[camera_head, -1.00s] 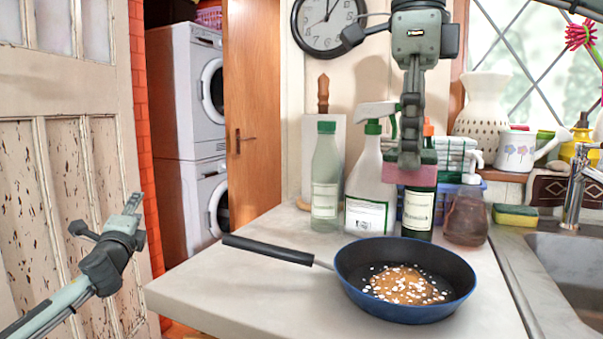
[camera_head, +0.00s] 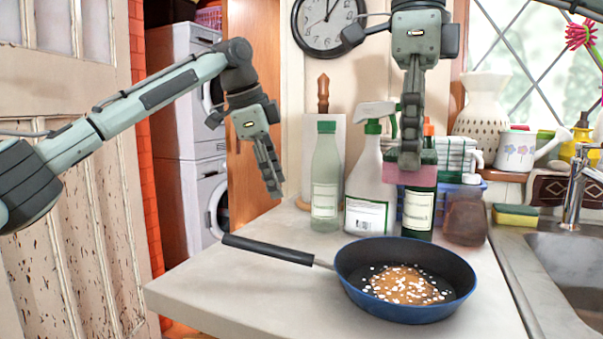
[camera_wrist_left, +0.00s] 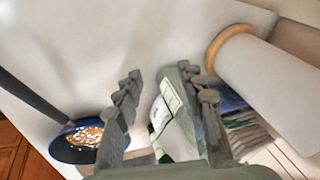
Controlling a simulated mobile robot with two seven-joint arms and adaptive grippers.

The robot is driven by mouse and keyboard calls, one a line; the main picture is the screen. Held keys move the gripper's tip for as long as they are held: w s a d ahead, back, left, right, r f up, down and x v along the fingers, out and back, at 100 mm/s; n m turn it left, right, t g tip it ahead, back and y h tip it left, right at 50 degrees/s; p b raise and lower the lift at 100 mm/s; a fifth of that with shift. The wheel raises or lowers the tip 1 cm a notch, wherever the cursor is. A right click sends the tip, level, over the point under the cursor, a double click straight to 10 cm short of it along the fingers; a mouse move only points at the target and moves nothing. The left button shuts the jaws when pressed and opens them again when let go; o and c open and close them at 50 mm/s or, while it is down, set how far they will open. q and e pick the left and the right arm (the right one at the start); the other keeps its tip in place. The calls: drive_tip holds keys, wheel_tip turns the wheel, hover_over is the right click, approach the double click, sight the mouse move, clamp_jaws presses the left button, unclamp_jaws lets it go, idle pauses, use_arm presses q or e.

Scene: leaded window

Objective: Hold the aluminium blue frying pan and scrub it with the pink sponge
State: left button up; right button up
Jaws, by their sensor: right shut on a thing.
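The blue frying pan (camera_head: 405,308) sits on the counter, its black handle (camera_head: 268,249) pointing left. Brown residue with white bits (camera_head: 408,284) covers part of its inside. The pan also shows at the left of the left wrist view (camera_wrist_left: 62,152). My right gripper (camera_head: 410,160) is shut on the pink sponge (camera_head: 409,174) and holds it above the far side of the pan, in front of the bottles. My left gripper (camera_head: 273,188) is empty, pointing down above and behind the pan handle. In the left wrist view its fingers (camera_wrist_left: 165,105) are apart.
A clear bottle (camera_head: 325,185), a white spray bottle (camera_head: 366,190) and a dark green bottle (camera_head: 419,212) stand behind the pan. A paper roll (camera_head: 335,135) stands at the back. The sink (camera_head: 565,270) with a yellow sponge (camera_head: 515,215) is at right. The counter's front left is clear.

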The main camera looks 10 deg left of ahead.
use_arm(q)
drive_tip(key=s+d+r+g+y, duration=0.1)
drive_tip(key=s+d+r+g, duration=0.15)
drive_tip(key=s+d, duration=0.4)
drive_tip(key=g+y, duration=0.2)
drive_tip(key=g, duration=0.2)
approach(300, 257)
drive_tip(key=shift+m+t, duration=0.25)
drive_tip(key=shift+m, duration=0.15)
drive_tip(key=f, duration=0.3)
drive_tip(key=s+f, duration=0.1)
drive_tip(key=f, duration=0.6)
drive_tip(key=shift+s+a+f, duration=0.15)
drive_tip(key=shift+s+a, duration=0.05)
drive_tip(key=shift+s, duration=0.1)
clamp_jaws()
